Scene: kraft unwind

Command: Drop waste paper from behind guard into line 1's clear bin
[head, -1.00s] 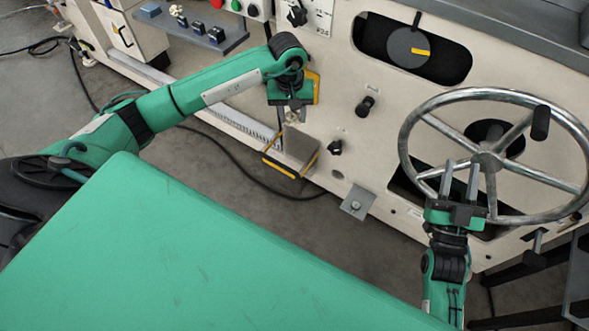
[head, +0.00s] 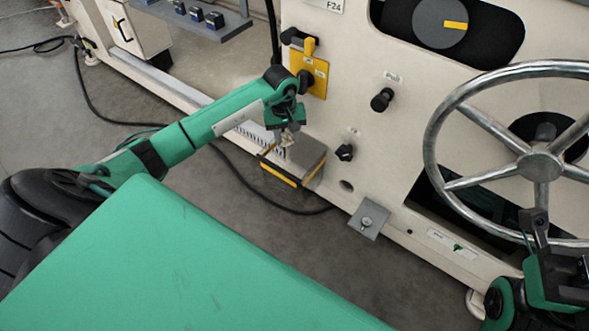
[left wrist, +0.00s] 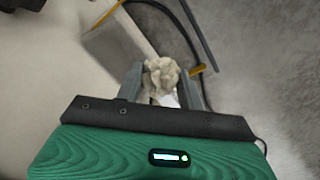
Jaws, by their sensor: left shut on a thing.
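My left gripper (head: 288,136) is shut on a crumpled, pale wad of waste paper (left wrist: 161,73), which shows between the two fingers in the left wrist view. In the head view the gripper hangs just above a low box with yellow edges (head: 308,160) against the machine's base.
The cream machine (head: 360,120) stands along the back with protruding knobs. A large metal handwheel (head: 540,165) is at the right. A green surface (head: 180,260) fills the near side. A black cable (head: 235,170) lies on the open floor.

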